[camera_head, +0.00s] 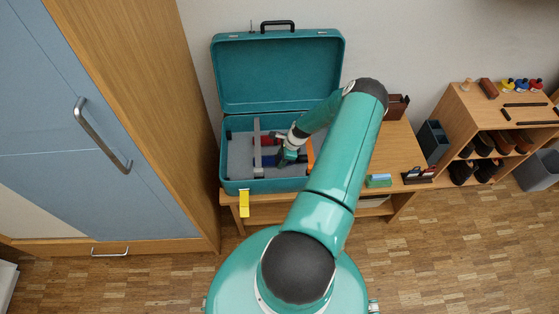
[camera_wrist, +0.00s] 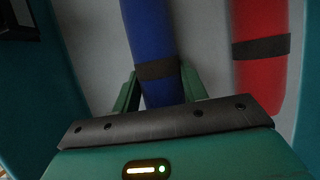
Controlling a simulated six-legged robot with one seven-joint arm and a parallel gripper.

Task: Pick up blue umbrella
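The blue umbrella (camera_wrist: 152,30) is a rolled blue cylinder with a dark band. In the wrist view it runs from the top edge down between the two green fingers of my gripper (camera_wrist: 159,76). The fingers lie on either side of the band, very close to it; whether they press on it cannot be told. In the head view the umbrella (camera_head: 269,160) lies in the open teal suitcase (camera_head: 236,185), partly hidden by my gripper (camera_head: 287,157), which is low inside the case.
A red rolled umbrella (camera_wrist: 261,75) lies right of the blue one in the wrist view. The suitcase lid (camera_head: 280,75) stands open at the back. The case rests on a wooden bench (camera_head: 398,150); a tall cabinet (camera_head: 150,90) stands close on the left.

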